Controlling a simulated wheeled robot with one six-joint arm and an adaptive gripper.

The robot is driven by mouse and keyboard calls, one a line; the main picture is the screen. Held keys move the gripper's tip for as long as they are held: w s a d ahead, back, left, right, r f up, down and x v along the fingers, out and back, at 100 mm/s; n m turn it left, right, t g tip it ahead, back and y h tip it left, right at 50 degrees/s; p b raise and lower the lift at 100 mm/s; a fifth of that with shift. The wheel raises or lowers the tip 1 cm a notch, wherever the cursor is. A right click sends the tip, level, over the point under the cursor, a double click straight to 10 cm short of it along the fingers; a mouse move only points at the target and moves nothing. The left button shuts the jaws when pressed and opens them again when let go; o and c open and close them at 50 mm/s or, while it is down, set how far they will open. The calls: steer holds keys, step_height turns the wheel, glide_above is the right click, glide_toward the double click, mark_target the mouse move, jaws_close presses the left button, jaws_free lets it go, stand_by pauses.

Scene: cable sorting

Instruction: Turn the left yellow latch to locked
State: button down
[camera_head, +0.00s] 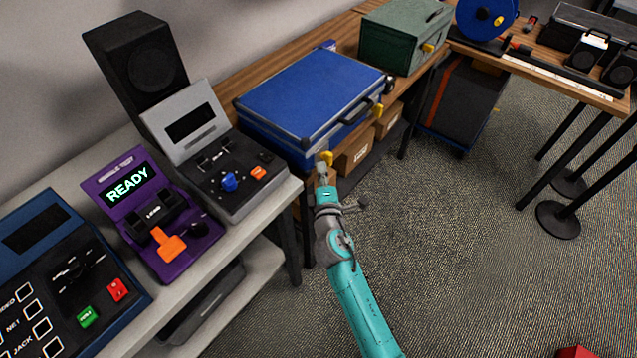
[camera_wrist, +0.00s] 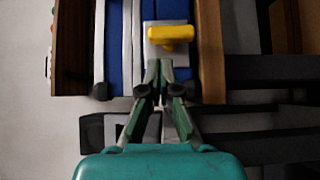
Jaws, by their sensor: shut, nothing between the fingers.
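The blue case (camera_head: 310,95) lies shut on the wooden bench, with silver edges. Its left yellow latch (camera_head: 327,157) is on the front face near the left corner, right at my gripper's tip. In the wrist view the yellow latch (camera_wrist: 171,33) sits on a pale plate, its handle lying across the picture. My gripper (camera_head: 322,169) is shut and empty; in the wrist view its fingertips (camera_wrist: 159,66) are together just below the latch. I cannot tell whether they touch it. The right yellow latch (camera_head: 377,111) is farther along the front, near the case's dark handle.
A grey device (camera_head: 225,165) and a purple tester (camera_head: 150,215) reading READY stand left of the case. A green box (camera_head: 400,40) stands behind it to the right. Cardboard boxes (camera_head: 357,150) sit under the bench.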

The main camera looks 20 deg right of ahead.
steer(key=shift+w+d, duration=0.6)
steer(key=shift+d, duration=0.15)
